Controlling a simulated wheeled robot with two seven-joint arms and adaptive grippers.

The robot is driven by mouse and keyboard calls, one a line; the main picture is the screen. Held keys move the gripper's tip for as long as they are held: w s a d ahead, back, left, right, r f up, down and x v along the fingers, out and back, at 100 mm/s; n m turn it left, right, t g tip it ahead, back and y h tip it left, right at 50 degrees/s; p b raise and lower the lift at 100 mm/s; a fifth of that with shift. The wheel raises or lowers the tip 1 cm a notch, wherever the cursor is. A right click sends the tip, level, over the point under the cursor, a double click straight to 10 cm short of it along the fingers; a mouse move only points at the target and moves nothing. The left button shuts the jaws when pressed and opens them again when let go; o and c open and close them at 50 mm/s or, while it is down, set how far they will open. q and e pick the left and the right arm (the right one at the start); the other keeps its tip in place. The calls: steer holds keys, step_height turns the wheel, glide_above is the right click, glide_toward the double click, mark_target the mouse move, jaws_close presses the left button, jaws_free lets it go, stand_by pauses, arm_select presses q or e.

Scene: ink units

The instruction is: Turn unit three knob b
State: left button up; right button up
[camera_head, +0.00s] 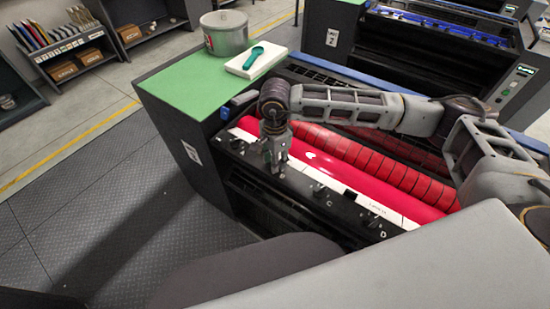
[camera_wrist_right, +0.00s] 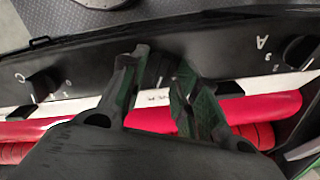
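The unit with the red roller (camera_head: 330,164) stands in the middle of the head view; the white label (camera_head: 191,152) on its end is too small to read surely. My right gripper (camera_head: 275,168) points down at its black knob panel. In the right wrist view the fingers (camera_wrist_right: 162,60) stand apart over the panel, between a knob beside the letter A (camera_wrist_right: 298,50) and a knob on the left (camera_wrist_right: 42,86). Knob b's place is between the fingertips, mostly hidden and dark; I cannot tell whether they touch it. My left gripper is out of view.
Other knobs, one marked D (camera_head: 373,221), line the panel to the right. A green top (camera_head: 180,92) is at the unit's left end, with a metal pot (camera_head: 225,36) and a white block with a green scoop (camera_head: 254,56) behind. A blue-rollered unit stands farther back.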

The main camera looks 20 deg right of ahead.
steer(key=shift+c, duration=0.3)
jaws_close()
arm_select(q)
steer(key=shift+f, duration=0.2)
